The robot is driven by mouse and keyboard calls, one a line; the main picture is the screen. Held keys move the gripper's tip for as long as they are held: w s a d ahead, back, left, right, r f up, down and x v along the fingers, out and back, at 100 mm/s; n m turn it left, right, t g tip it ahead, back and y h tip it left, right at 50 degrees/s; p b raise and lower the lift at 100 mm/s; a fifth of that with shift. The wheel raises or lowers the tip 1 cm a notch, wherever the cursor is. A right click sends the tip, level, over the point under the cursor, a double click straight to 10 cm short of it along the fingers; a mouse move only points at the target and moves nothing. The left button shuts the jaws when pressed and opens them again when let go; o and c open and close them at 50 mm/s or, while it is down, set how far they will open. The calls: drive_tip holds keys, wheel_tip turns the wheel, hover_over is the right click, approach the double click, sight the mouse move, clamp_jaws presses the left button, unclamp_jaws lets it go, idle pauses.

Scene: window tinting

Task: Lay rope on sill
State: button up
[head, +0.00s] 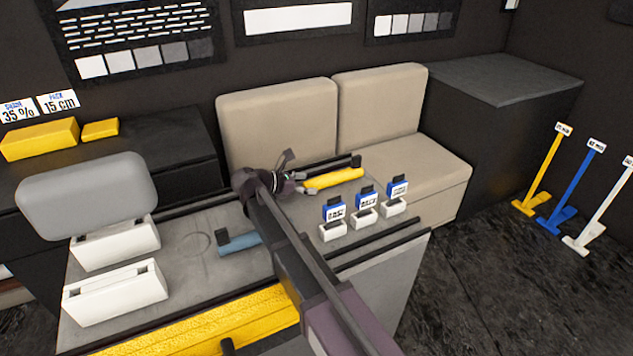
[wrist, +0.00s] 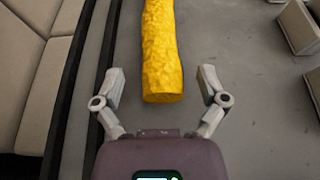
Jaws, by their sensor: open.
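A yellow rope-like roll (head: 335,178) with a crumpled surface lies on the grey worktop (head: 195,275), toward its back edge. It also shows in the wrist view (wrist: 163,45), its near end pointing at my gripper. My gripper (head: 299,174) is open and empty at the left end of this roll. In the wrist view my gripper's fingers (wrist: 162,80) stand apart on either side of the roll's near end, with gaps on both sides. I cannot tell how high they are above it. A wider yellow textured strip (head: 205,322) lies along the worktop's front edge. I cannot tell which part is the sill.
Dark rails (head: 375,247) run along the worktop. A beige seat (head: 420,165) stands behind.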

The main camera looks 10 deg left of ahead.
drive_tip(key=p+v, duration=0.3)
drive_tip(key=v, duration=0.6)
drive_tip(key=shift+a, duration=0.15)
drive_tip(key=shift+s, duration=0.15)
idle(1.1)
drive_tip(key=shift+c, duration=0.6)
